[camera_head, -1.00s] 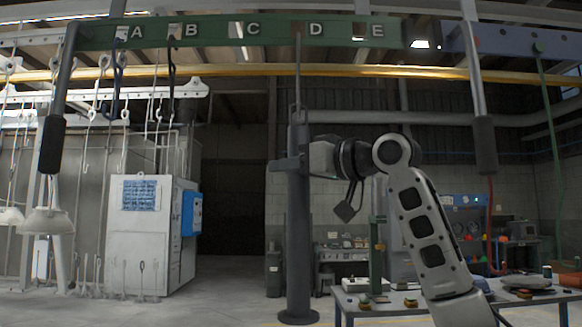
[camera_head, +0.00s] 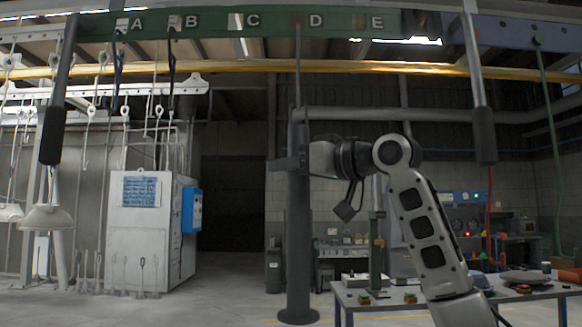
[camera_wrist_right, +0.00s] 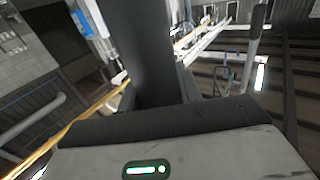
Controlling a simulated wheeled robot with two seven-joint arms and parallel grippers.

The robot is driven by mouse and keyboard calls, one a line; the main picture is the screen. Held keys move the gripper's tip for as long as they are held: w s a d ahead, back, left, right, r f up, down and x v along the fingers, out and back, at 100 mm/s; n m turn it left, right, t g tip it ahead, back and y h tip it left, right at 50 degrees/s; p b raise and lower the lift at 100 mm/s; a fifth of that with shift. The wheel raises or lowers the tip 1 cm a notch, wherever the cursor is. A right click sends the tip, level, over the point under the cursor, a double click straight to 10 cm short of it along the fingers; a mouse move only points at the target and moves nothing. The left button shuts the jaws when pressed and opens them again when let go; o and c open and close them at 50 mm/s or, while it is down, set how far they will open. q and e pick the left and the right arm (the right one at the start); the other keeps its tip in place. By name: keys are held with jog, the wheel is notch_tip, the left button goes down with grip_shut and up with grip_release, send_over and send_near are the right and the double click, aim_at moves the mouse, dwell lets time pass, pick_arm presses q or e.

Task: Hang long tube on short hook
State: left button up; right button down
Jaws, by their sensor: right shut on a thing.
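The long tube (camera_head: 299,220) is dark grey and stands upright in the middle of the head view, with a wide round foot near the floor. My right gripper (camera_head: 292,163) is shut on its upper part, reaching in from the right. The tube also fills the top of the right wrist view (camera_wrist_right: 137,50). My left gripper is out of view.
Dark hooks hang at the beam's left, near A (camera_head: 118,70) and B (camera_head: 172,68). Two bars with dark grips flank the tube, left (camera_head: 52,137) and right (camera_head: 484,136). A table (camera_head: 395,302) with small items stands at lower right. A white cabinet (camera_head: 148,245) stands left.

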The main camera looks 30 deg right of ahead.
jog(key=c, duration=0.9)
grip_release()
jog(key=shift+s+r, duration=0.1)
pick_arm(q)
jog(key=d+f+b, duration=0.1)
jog(key=b, duration=0.3)
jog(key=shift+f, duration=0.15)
pick_arm(e)
jog(key=v, duration=1.6)
